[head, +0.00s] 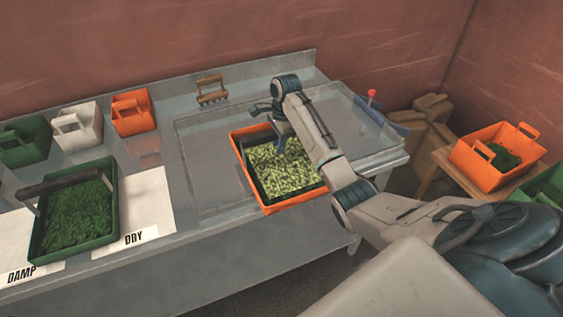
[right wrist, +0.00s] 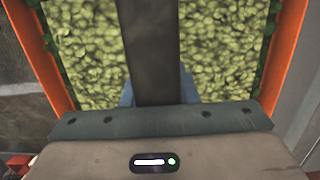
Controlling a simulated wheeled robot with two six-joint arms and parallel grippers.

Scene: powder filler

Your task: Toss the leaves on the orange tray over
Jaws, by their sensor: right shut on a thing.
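The orange tray (head: 238,165) stands on the metal table, filled with pale green leaves (head: 296,172). Dark green shows along the tray's inner edge. My right gripper (head: 281,146) points down over the tray's far part. In the right wrist view the leaves (right wrist: 90,60) lie between two orange tray walls (right wrist: 289,55), and a dark straight bar (right wrist: 152,50) runs out over them from between my fingers (right wrist: 156,92). The gripper is shut on this bar. I cannot tell whether the bar is the tray's handle or a tool. My left gripper is not in view.
A green tray (head: 113,228) of dark leaves sits at left on sheets marked DAMP and DRY. Green, white and orange bins (head: 133,113) and a wooden hand rake (head: 211,90) line the back. An orange bin (head: 497,175) stands at right beyond the table.

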